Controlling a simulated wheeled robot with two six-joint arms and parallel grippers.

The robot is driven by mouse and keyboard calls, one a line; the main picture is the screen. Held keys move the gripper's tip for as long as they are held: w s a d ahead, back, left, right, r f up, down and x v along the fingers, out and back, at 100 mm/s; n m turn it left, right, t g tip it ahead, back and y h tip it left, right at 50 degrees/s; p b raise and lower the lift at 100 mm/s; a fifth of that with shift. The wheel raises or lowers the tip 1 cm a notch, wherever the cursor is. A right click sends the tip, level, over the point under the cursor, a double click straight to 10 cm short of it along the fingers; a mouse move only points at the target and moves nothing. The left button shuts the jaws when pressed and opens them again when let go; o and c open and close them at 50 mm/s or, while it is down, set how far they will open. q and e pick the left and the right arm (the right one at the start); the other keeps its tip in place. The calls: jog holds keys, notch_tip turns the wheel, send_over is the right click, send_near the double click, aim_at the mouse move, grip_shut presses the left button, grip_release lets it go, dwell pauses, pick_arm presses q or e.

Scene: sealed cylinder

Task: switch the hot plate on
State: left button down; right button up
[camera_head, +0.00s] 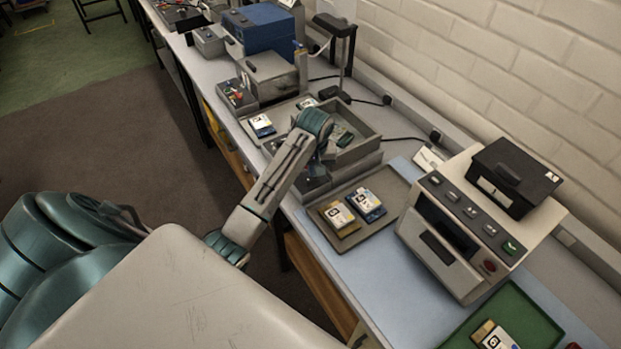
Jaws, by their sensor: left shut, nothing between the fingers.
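My left arm reaches across from the lower left to a grey, shallow, open-topped unit (367,147) on the bench. This unit may be the hot plate, but I cannot tell for sure. My left gripper (328,154) is at its near left side, small and partly hidden behind my teal wrist. It is shut and holds nothing that I can see. A dark front part of the unit (314,183) shows just below the gripper; whether they touch is unclear. No switch or lit lamp can be made out there. My right gripper is not in view.
A grey tray (389,223) with two labelled packs lies right of the unit. A large pale machine (462,225) with buttons stands further right, a black box (506,178) on top. A green tray (535,318) is at lower right. A brick wall bounds the bench behind.

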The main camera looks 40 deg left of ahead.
pick_arm(q)
jog(key=shift+f, duration=0.25)
jog(key=shift+r, duration=0.1)
notch_tip(320, 180, up, 2)
jog(key=shift+p, duration=0.45)
jog(key=shift+r, duration=2.45)
